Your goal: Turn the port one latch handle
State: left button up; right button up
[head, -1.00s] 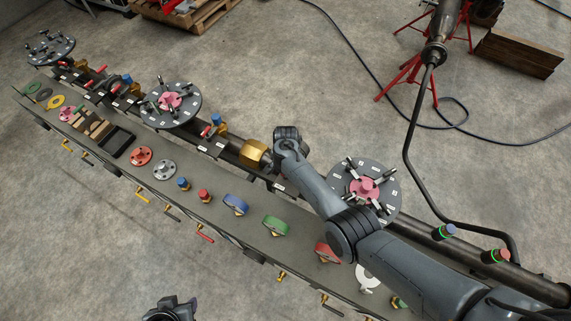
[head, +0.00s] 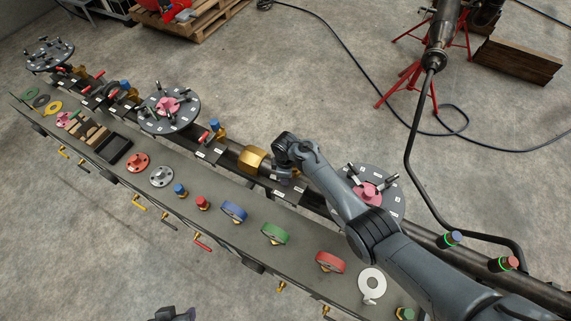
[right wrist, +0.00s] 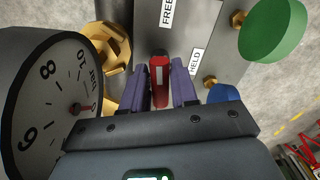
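In the right wrist view, a red latch handle (right wrist: 160,82) stands on a dark grey plate (right wrist: 186,22) with white labels reading FREE and HELD. In the head view, my right wrist (head: 288,145) is over the pipe beside a gold fitting (head: 251,159). The handle is not clear there. Only the top of my left gripper (head: 175,313) shows at the bottom edge, so its fingers are hidden.
A numbered dial (right wrist: 52,100) with a red pointer is close on the left in the wrist view. A green disc (right wrist: 272,30) and blue knob (right wrist: 222,93) are on the right. In the head view, the bench (head: 215,240) holds several coloured parts along the pipe.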

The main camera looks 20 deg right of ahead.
jog(key=shift+r+m+p, duration=0.25)
jog(key=shift+m+p, duration=0.05)
jog(key=shift+p, duration=0.25)
jog(key=shift+a+m, duration=0.1)
jog(key=shift+m, duration=0.7)
notch_tip(320, 180, up, 6)
jog(key=p, duration=0.7)
jog(key=shift+r, duration=0.25)
